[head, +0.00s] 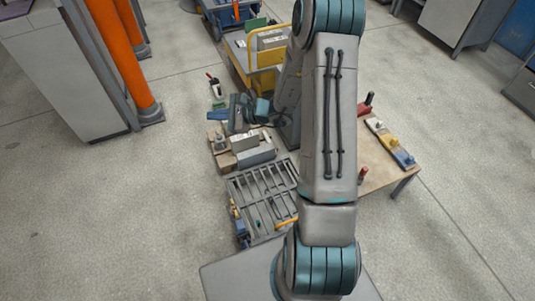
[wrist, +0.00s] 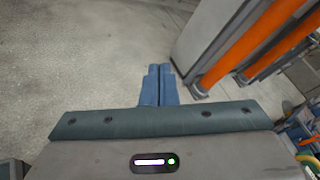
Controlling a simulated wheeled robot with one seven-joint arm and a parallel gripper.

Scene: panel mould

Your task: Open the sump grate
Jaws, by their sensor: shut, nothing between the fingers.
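A grey slatted panel that looks like the sump grate (head: 243,188) lies low in the middle of the head view, just left of my arm. It looks flat, with dark slots between its bars, and my arm may hide its right edge. My gripper (head: 213,115) is beyond it, up and to the left, pointing left and apart from it. In the wrist view, my gripper's two blue fingers (wrist: 159,82) are together with nothing between them, over bare floor. The grate does not show clearly in the wrist view.
Grey and tan blocks (head: 255,155) stand between the grate and my gripper. A wooden table (head: 377,180) with coloured parts is to the right. Orange posts (head: 124,62) and a pale cabinet (head: 62,85) stand at left. Floor at lower left is clear.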

